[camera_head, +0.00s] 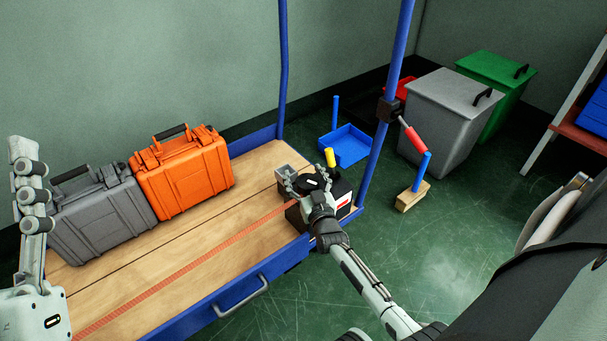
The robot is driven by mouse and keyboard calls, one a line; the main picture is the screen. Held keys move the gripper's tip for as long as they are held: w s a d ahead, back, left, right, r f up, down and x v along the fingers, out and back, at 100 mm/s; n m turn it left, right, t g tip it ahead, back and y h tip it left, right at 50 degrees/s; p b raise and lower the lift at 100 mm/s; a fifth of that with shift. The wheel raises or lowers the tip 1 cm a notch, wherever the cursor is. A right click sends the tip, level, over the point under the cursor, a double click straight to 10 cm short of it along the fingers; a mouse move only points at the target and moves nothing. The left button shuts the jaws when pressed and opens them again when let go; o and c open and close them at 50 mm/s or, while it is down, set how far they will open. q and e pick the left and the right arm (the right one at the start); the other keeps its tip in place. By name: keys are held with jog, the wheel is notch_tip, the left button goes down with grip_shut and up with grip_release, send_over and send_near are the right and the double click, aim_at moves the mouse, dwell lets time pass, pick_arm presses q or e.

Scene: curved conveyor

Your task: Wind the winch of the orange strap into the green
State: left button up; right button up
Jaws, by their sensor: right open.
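The orange strap (190,268) lies along the wooden cart bed and runs from the lower left to the black winch box (342,188) at the bed's right end. A yellow crank knob (330,157) stands up at the back of the winch. A small label with white and red (343,204) shows on its side; no green can be made out there. My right gripper (307,182) is open over the winch top, in front of the knob, and hides part of the winch; contact cannot be told. My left gripper (28,190) is at the left edge, apart from the strap, its opening unclear.
A grey case (100,215) and an orange case (185,175) stand on the bed. A blue tray (346,146), a wooden block with blue peg (411,195) and bins (445,125) stand on the floor.

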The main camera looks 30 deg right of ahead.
jog(key=v, duration=1.1)
jog(key=shift+s+a, duration=0.15)
jog(key=shift+s, duration=0.2)
